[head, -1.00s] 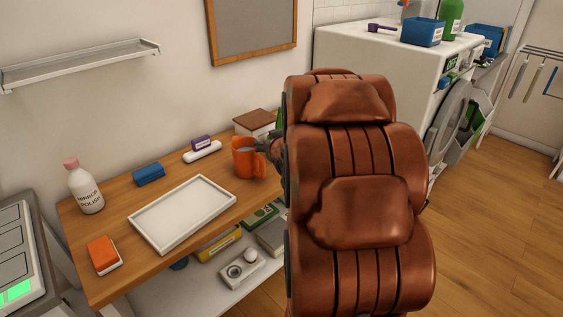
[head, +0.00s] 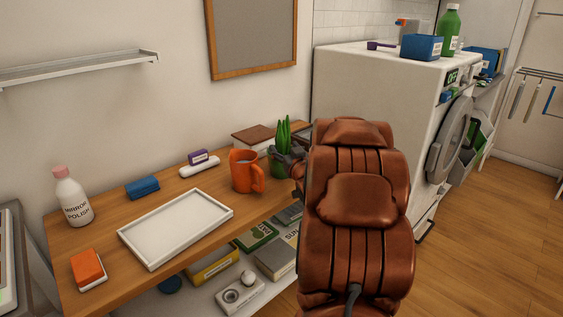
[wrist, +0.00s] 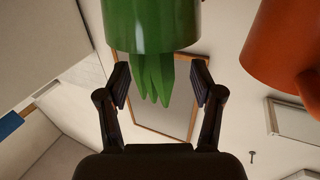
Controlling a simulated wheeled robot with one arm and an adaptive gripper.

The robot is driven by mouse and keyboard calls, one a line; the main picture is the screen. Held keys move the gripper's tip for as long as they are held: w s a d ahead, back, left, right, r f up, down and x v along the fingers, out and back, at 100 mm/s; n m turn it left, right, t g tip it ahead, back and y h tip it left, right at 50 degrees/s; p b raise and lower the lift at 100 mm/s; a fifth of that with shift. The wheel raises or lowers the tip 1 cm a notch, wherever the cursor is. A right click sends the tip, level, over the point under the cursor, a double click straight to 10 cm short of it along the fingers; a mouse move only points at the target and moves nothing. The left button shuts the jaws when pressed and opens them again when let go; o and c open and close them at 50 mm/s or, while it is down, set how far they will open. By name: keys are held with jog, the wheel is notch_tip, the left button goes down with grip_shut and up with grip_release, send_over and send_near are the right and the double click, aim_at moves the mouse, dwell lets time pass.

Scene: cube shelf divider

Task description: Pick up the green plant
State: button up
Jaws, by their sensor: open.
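The green plant (head: 283,133) has upright pointed leaves in a green pot and stands at the right part of the wooden table, behind and right of the orange mug (head: 243,171). My gripper (head: 288,157) is in front of the plant's pot, partly covering it. In the wrist view the gripper (wrist: 160,72) is open, with one finger on each side of the leaves. The green pot of the plant (wrist: 152,25) lies just beyond the fingertips, and the leaves hang toward the palm in that picture. I see no contact between fingers and plant.
The mug (wrist: 283,45) is close beside the plant. Books (head: 253,137) lie behind it. A washing machine (head: 375,95) is at the right.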

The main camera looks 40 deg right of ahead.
aim_at(283, 146)
jog(key=x, duration=0.3)
jog(key=shift+w+d+f, duration=0.2)
jog(key=shift+d+f, duration=0.05)
jog(key=shift+d, duration=0.1)
jog(key=shift+w+d+r, duration=0.15)
jog(key=shift+w+d, duration=0.1)
jog(key=shift+w, duration=0.3)
grip_shut()
